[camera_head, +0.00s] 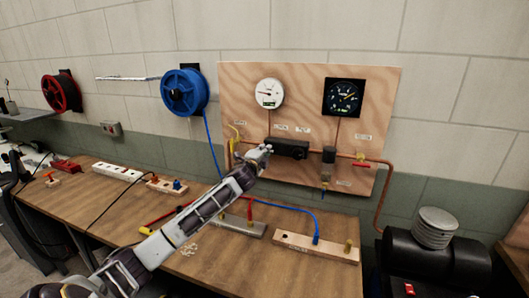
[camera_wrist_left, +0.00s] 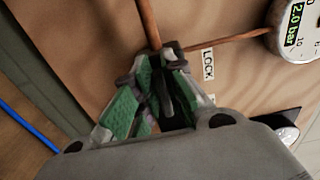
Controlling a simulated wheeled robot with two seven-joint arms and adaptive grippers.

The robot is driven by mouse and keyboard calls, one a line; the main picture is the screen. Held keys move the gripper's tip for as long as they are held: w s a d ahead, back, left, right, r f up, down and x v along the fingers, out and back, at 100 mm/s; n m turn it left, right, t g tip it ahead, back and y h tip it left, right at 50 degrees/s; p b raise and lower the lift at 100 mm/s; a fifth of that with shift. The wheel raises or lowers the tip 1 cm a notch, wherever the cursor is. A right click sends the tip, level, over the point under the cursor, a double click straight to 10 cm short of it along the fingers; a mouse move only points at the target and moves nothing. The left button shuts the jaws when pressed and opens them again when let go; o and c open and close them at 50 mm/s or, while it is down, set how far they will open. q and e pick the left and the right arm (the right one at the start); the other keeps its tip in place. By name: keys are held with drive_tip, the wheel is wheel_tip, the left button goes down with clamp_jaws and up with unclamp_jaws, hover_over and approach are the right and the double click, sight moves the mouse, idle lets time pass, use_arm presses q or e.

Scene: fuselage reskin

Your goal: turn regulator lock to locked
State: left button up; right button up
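The black regulator body (camera_head: 288,149) is fixed to the wooden panel at the end of a copper pipe. My left gripper (camera_head: 265,150) is at its left end, with the arm reaching up from the lower left. In the left wrist view my left gripper (camera_wrist_left: 158,80) has its green-padded fingers apart, on either side of a dark lever-like part (camera_wrist_left: 164,98). I cannot tell whether the pads press on it. A white LOCK label (camera_wrist_left: 208,64) is on the panel just right of the fingers. The lock's setting is not readable. My right gripper is not in view.
A white gauge (camera_head: 269,93) hangs above the regulator; it reads 2.0 bar in the left wrist view (camera_wrist_left: 296,24). A black gauge (camera_head: 344,97) is to its right. A yellow-handled valve (camera_head: 235,133) sits left of my gripper. The workbench (camera_head: 205,272) below holds blocks and hoses.

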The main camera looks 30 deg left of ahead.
use_arm(q)
drive_tip(key=o, duration=0.4)
drive_tip(key=shift+c, duration=0.2)
drive_tip(key=shift+s, duration=0.2)
drive_tip(key=v, duration=1.1)
drive_tip(key=shift+s, duration=0.3)
idle(0.4)
drive_tip(key=shift+d+f, duration=0.15)
drive_tip(key=shift+d, duration=0.05)
idle(0.5)
